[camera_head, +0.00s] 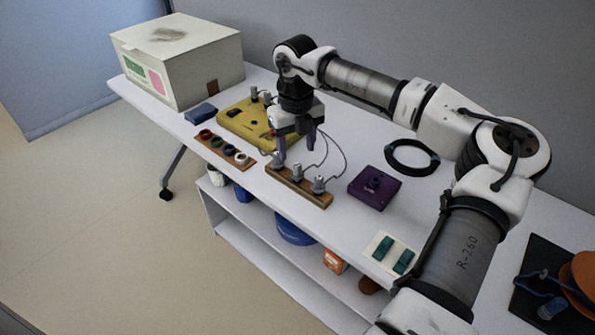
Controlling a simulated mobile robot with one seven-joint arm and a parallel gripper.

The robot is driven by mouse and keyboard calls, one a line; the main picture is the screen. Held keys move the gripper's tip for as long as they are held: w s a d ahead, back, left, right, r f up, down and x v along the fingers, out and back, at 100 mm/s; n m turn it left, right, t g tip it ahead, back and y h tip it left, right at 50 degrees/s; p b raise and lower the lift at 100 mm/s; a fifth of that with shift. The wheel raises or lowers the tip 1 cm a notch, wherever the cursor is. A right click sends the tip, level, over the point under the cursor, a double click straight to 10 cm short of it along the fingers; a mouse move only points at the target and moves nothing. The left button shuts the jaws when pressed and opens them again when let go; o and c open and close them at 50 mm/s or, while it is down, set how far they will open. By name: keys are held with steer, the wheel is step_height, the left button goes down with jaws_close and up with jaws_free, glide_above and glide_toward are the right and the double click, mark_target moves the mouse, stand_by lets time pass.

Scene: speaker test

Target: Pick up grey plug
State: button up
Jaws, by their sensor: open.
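Several grey plugs show. Three stand upright in a row on a wooden strip (309,199): a left plug (277,160), a middle plug (297,173) and a right plug (319,185). Thin dark cables arc up behind them. More grey plug-like pieces (254,94) stand at the back of a yellow box (232,124). My gripper (296,150) points down with its fingers apart, over the left end of the wooden strip. The left finger is close to the left plug; I cannot tell whether they touch. Nothing shows between the fingers. My wrist hides part of the yellow box.
A wooden strip with coloured rings (222,149) lies left of the plugs. A purple box (374,188) and a black cable coil (412,156) are to the right. A card with green blocks (392,254) lies near the front edge. A large white box (178,62) stands back left.

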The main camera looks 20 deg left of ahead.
mark_target(297, 164)
steer(key=shift+s+d+f+p, duration=0.15)
steer(key=shift+f+p, duration=0.2)
steer(key=shift+f, duration=1.15)
steer(key=shift+s+d+f+p, duration=0.15)
steer(key=shift+f+p, duration=0.15)
steer(key=shift+f, duration=1.15)
steer(key=shift+a, duration=0.1)
steer(key=c, duration=1.1)
